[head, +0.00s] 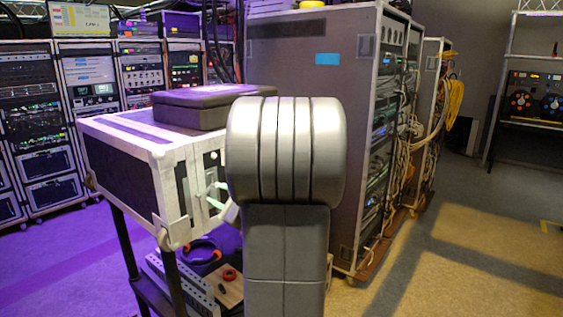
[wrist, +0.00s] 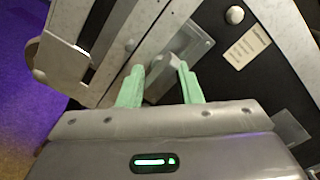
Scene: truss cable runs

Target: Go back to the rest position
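My gripper (wrist: 160,72) has two pale green fingers, which stand apart with nothing held between them. In the wrist view the tips are close to a grey latch (wrist: 190,48) on the dark, metal-edged front of a case. I cannot tell whether they touch it. In the head view my gripper (head: 216,190) shows only as a bit of green at the right end of the flight case (head: 125,180). My own arm hides most of it and part of the case front.
The flight case stands on a dark frame, with a dark box (head: 215,108) on top. Below are a grey perforated strip (head: 185,285) and cable rings (head: 202,252). A tall rack (head: 310,70) with cables stands close behind my arm. The floor (head: 470,260) at right is clear.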

